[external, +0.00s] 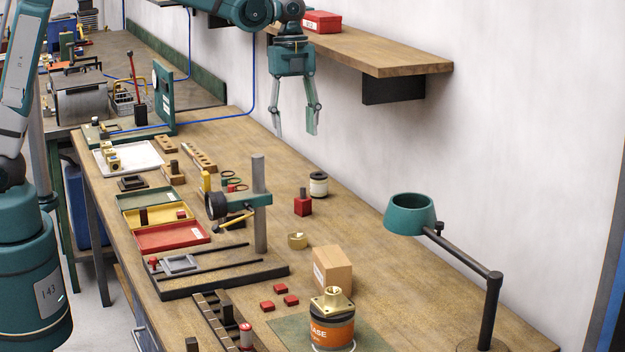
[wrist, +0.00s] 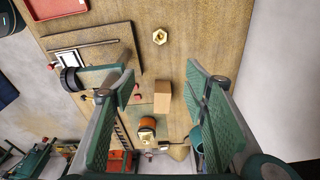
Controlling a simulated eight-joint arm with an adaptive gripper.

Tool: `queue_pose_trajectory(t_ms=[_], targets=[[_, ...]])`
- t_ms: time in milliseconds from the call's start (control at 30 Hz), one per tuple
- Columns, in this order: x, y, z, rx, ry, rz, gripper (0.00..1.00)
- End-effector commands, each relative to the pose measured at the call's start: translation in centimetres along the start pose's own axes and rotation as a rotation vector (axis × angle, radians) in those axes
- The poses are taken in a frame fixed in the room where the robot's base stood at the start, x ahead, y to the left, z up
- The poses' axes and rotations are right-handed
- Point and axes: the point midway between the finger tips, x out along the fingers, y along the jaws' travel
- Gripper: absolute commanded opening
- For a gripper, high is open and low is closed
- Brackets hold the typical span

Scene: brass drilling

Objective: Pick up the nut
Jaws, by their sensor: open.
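A small brass nut (external: 298,240) lies on the wooden bench, right of the drill stand's post. It also shows in the wrist view (wrist: 160,36), near the top middle, with its hole facing up. My gripper (external: 295,130) is open and empty, pointing down, high above the bench and farther back than the nut. In the wrist view my gripper (wrist: 160,72) has its two green fingers spread wide, with the nut beyond the tips and between their lines. Another brass fitting (external: 332,299) sits on top of an orange-labelled can at the front.
A drill stand (external: 260,205) rises left of the nut. A cardboard box (external: 332,268) and several red blocks (external: 291,300) lie in front. A red bottle (external: 303,204) and a spool (external: 318,184) stand behind. A teal lamp (external: 410,212) reaches in from the right.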

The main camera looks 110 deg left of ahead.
Motion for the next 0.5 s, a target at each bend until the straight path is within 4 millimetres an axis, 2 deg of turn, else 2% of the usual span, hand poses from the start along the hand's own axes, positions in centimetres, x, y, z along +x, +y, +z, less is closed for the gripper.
queue_pose_trajectory(t_ms=[33, 300, 500], targets=[[1.7, -0.1, 0.2, 0.0, 0.0, 0.0, 0.45], [11.3, 0.0, 1.7, 0.0, 0.0, 0.0, 0.45], [17.9, -0.1, 2.7, 0.0, 0.0, 0.0, 0.45]])
